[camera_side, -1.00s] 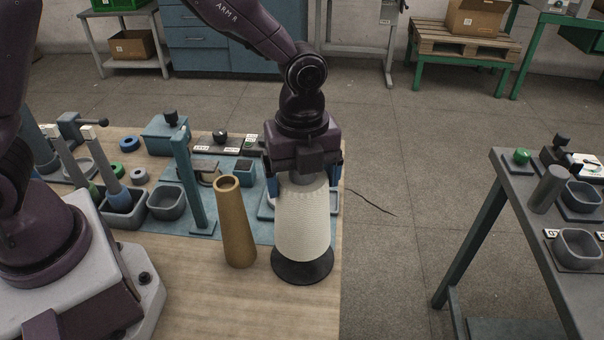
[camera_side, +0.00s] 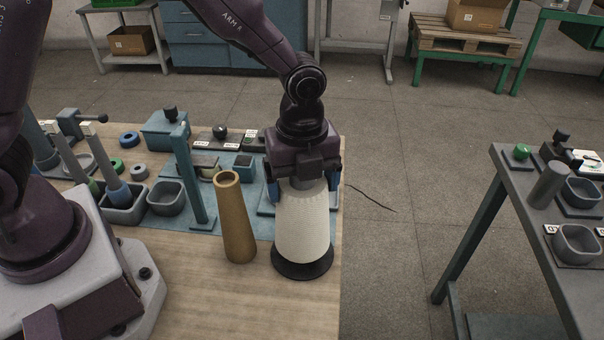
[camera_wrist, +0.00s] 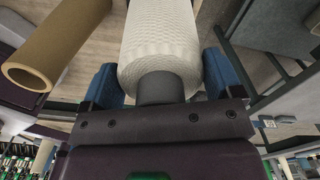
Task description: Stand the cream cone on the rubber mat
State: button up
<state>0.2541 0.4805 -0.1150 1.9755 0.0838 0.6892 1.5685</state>
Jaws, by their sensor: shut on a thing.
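The cream cone (camera_side: 303,228) is upright on the round black rubber mat (camera_side: 302,272) in the side view, wide end down. From this angle its base appears to be on the mat, though exact contact is hard to tell. My gripper (camera_side: 302,192) is above the cone with its blue fingers on either side of the cone's top. The wrist view shows the cream cone (camera_wrist: 162,45) between the blue fingers, with a dark grey stub at its narrow end. My gripper is shut on the cone, and the fingers hide part of its upper end.
A brown cone (camera_side: 236,220) stands close to the left of the cream cone; it also shows in the wrist view (camera_wrist: 55,45). A blue-grey post (camera_side: 190,180) and grey bins (camera_side: 166,200) stand farther left. The table's right edge is close to the mat. The front of the table is clear.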

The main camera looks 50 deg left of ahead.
jog(key=shift+f, duration=0.6)
dwell(0.7)
jog(key=shift+f, duration=0.3)
jog(key=o, duration=0.7)
jog(key=shift+r, duration=0.1)
notch_tip(320, 180, up, 13)
jog(key=shift+f, duration=0.1)
dwell(0.3)
